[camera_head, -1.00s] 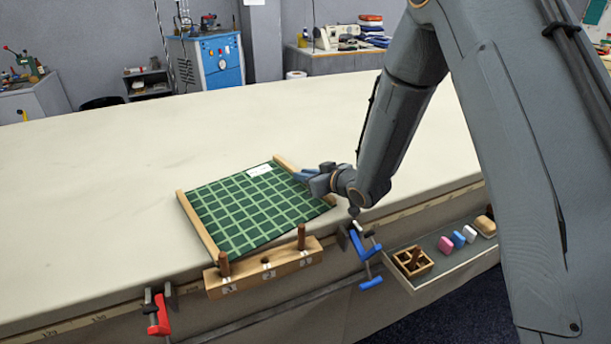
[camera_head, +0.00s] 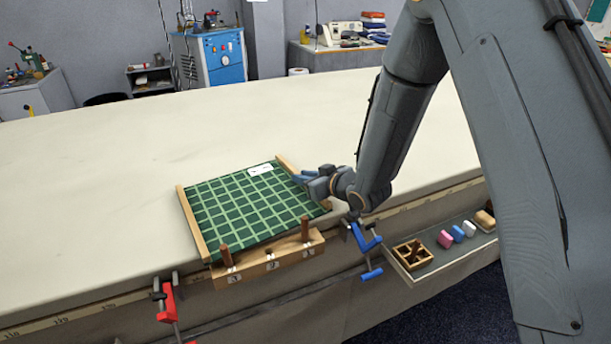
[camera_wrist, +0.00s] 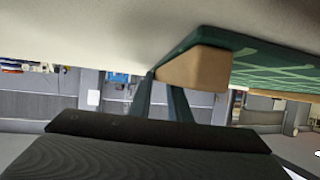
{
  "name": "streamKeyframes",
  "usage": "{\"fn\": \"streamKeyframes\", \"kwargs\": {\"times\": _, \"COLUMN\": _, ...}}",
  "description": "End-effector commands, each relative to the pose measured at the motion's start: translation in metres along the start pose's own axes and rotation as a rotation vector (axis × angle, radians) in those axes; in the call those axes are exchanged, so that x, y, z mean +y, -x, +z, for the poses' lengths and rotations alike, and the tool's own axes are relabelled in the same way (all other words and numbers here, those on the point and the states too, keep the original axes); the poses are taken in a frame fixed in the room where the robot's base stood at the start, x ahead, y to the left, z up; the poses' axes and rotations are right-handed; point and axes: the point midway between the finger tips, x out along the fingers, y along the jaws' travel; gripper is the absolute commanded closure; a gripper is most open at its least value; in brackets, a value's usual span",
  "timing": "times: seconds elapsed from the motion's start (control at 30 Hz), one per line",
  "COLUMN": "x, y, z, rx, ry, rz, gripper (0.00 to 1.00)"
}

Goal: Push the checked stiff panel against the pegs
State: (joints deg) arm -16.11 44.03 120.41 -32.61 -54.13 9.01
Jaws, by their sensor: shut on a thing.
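The green checked stiff panel (camera_head: 245,205) lies on the cloth table, with wooden battens along its left and right sides and a white label near its far edge. My gripper (camera_head: 304,177) is shut on the panel's right side, at the batten. The wrist view shows the gripper's fingers (camera_wrist: 163,100) beside the batten's end (camera_wrist: 194,68). Two brown pegs, the left peg (camera_head: 226,256) and the right peg (camera_head: 305,229), stand upright on a wooden block (camera_head: 268,262) at the table's front edge. The panel's near edge is close behind them; I cannot tell whether it touches.
A red clamp (camera_head: 167,303) and a blue clamp (camera_head: 366,247) grip the table's front edge. A side tray (camera_head: 440,256) at the right holds a wooden divided box (camera_head: 413,254) and several small coloured blocks. The table (camera_head: 110,180) behind and left of the panel is clear.

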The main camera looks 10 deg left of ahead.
Motion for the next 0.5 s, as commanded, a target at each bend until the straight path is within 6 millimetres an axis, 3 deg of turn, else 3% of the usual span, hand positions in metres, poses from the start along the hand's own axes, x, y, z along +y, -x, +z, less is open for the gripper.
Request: {"fn": "streamKeyframes", "kwargs": {"times": 0.5, "x": 0.0029, "y": 0.0089, "z": 0.0053, "rx": -0.005, "ry": 0.002, "rz": -0.001, "gripper": 1.0}}
